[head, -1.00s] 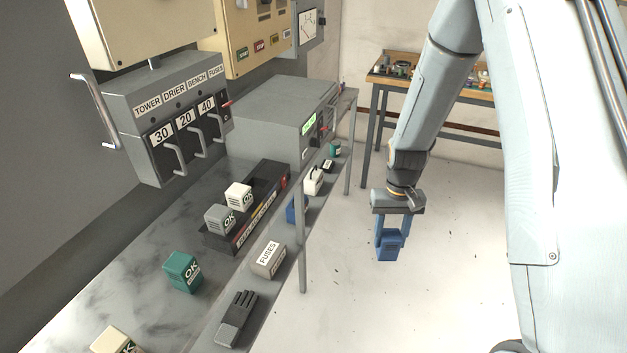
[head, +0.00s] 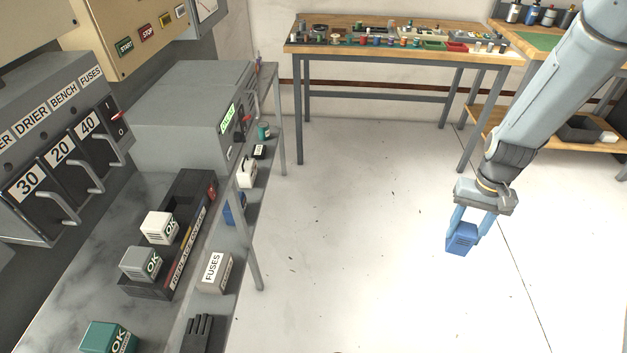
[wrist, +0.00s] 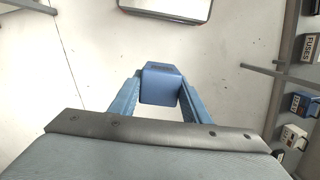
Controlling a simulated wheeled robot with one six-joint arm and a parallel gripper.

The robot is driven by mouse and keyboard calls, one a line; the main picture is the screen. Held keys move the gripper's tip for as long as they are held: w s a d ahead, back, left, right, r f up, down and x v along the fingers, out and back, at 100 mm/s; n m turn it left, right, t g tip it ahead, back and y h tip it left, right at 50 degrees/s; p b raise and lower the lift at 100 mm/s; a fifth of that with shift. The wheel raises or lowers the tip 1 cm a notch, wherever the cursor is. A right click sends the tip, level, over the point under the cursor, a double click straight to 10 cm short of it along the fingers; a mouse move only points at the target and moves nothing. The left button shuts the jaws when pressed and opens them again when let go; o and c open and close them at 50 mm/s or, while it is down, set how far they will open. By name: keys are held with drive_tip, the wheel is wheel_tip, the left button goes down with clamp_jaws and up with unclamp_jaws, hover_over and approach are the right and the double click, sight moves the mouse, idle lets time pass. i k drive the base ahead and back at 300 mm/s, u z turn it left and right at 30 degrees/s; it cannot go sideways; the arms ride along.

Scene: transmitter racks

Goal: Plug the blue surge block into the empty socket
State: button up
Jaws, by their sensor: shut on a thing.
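My gripper (head: 466,222) is shut on the blue surge block (head: 461,239) and holds it in the air above the bare floor, well right of the bench. In the wrist view the block (wrist: 161,84) sits between the two blue fingers. The black socket base (head: 160,287) lies on the grey bench. It carries a white block (head: 159,228) and a grey block (head: 140,263), both marked OK. An open slot (head: 188,195) shows at its far end, near a red part. A teal OK block (head: 108,338) stands apart on the bench.
A shelf along the bench front holds a FUSES box (head: 214,272), a dark glove-like object (head: 203,335), a blue item (head: 235,208) and a white item (head: 247,172). A shelf post (head: 251,255) stands in front. A wooden table (head: 400,39) with small parts stands behind. The middle floor is clear.

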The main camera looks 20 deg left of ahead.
sight(187, 199)
drive_tip(key=u, duration=0.05)
drive_tip(key=i, duration=1.95)
drive_tip(key=u, duration=3.05)
